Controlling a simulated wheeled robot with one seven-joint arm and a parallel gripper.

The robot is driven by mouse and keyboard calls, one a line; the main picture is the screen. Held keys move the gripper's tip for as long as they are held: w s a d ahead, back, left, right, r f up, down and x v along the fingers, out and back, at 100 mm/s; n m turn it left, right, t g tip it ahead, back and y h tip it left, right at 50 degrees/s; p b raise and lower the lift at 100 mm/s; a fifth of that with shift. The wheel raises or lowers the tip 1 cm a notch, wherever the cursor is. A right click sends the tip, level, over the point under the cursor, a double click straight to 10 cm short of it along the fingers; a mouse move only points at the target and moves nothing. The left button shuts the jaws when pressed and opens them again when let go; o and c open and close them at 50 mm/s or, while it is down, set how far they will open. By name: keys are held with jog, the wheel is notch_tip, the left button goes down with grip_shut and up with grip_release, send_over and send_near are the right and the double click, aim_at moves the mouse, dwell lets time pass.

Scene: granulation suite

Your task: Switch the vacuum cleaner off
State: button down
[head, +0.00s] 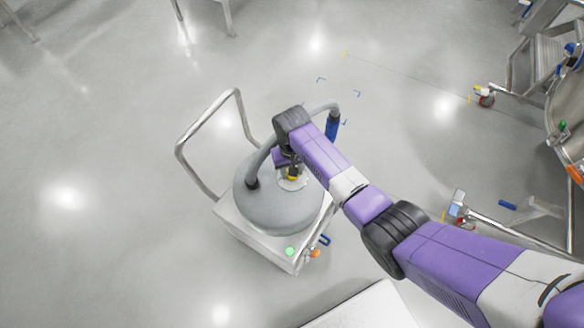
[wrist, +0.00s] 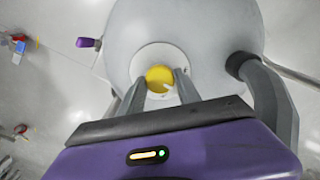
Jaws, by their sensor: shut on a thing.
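The vacuum cleaner (head: 262,205) is a grey dome on a pale square base with a metal push handle (head: 190,165). The dome also fills the upper middle of the wrist view (wrist: 205,30). On top of the dome is a light round plate with a yellow knob (wrist: 159,78), which also shows in the head view (head: 292,178). My gripper (wrist: 159,88) is over the dome with its two fingers on either side of the knob, shut on it. My arm hides part of the dome in the head view. A green light (head: 290,251) shows on the base.
A grey hose (wrist: 270,95) with a dark elbow rises from the dome beside my gripper. Its blue end (head: 332,127) hangs behind my wrist. Wheeled metal steps (head: 545,60) stand at the upper right. The floor left of the cleaner is clear.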

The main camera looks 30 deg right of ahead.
jog(key=n+p, duration=0.1)
jog(key=n, duration=0.3)
jog(key=shift+n+p, duration=0.35)
jog(key=shift+n, duration=1.65)
jog(key=c, duration=0.9)
grip_release()
jog(key=shift+o, duration=0.2)
jog(key=shift+r+p, duration=0.35)
jog(key=shift+r, duration=3.55)
